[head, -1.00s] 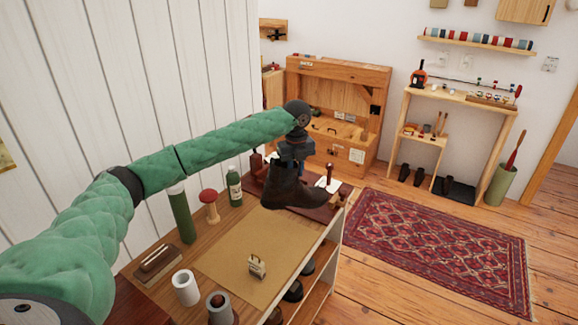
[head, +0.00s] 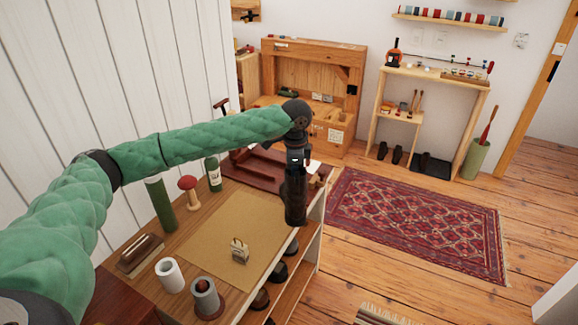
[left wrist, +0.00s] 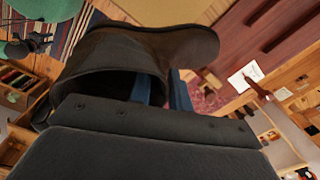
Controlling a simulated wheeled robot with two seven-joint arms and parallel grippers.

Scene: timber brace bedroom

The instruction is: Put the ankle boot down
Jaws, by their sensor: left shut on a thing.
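My left gripper (left wrist: 164,90) is shut on the dark ankle boot (left wrist: 165,45). In the left wrist view the boot's opening faces the camera, with the blue fingers at its edge. In the head view a narrow dark shape, seemingly the boot end-on (head: 295,207), hangs below my left wrist beside the workbench's right edge. The wrist hides the gripper's fingers there. The workbench (head: 178,243) has a tan mat (head: 222,232) with a small metal object (head: 240,252) on it, and a dark red mat (head: 262,172) at its far end. My right gripper is not in view.
Shelves below hold dark shoes. A patterned rug (head: 415,225) lies on the floor to the right.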

